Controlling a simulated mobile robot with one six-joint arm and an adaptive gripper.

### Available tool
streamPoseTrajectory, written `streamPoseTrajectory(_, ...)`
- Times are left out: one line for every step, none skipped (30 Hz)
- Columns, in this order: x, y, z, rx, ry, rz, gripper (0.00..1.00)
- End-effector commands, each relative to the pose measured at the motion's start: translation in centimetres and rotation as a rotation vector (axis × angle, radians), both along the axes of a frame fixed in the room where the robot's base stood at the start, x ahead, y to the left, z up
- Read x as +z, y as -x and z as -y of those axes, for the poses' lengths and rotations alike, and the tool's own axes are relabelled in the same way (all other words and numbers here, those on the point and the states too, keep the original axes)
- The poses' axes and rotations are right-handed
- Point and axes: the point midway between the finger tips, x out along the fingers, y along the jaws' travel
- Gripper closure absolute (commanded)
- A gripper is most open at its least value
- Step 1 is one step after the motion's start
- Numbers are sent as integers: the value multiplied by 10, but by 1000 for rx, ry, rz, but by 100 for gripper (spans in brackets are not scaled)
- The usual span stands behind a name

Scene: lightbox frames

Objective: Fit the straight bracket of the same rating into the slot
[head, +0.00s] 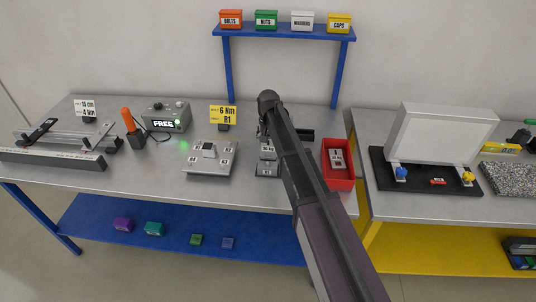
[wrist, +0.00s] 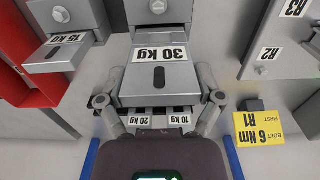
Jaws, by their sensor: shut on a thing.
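A grey bracket labelled 30 Kg (wrist: 160,76) lies between the two fingers of my gripper (wrist: 160,98) in the wrist view. My gripper is shut on it. In the head view a grey labelled piece (head: 267,153) shows beside my arm, which hides most of the gripper. Smaller parts labelled 20 Kg (wrist: 139,120) and 10 Kg (wrist: 180,119) show just below the 30 Kg bracket in the wrist view. I cannot make out which opening is the slot.
A grey plate (head: 196,171) with R labels lies left of my gripper, before a yellow 6 Nm R1 sign (head: 223,114). A box reading FREE (head: 165,118) stands behind. A white lightbox panel (head: 440,135) on a black base (head: 403,179) stands right of the red tray.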

Motion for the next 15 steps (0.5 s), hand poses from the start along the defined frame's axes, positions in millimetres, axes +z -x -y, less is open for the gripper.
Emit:
streamPoseTrajectory(0, 0, 0, 0, 0, 0, 72)
streamPoseTrajectory(0, 0, 0, 0, 0, 0, 72)
streamPoseTrajectory(0, 0, 0, 0, 0, 0, 72)
streamPoseTrajectory(0, 0, 0, 0, 0, 0, 72)
streamPoseTrajectory(0, 0, 0, 0, 0, 0, 72)
streamPoseTrajectory(0, 0, 0, 0, 0, 0, 72)
streamPoseTrajectory(0, 0, 0, 0, 0, 0, 72)
streamPoseTrajectory(0, 0, 0, 0, 0, 0, 72)
streamPoseTrajectory(0, 0, 0, 1, 0, 0, 72)
streamPoseTrajectory(0, 0, 0, 1, 0, 0, 72)
streamPoseTrajectory(-1, 0, 0, 1, 0, 0, 72)
streamPoseTrajectory(-2, 0, -1, 1, 0, 0, 72)
streamPoseTrajectory(-3, 0, -1, 1, 0, 0, 72)
streamPoseTrajectory(-5, 0, -1, 1, 0, 0, 72)
streamPoseTrajectory(-7, 0, -1, 1, 0, 0, 72)
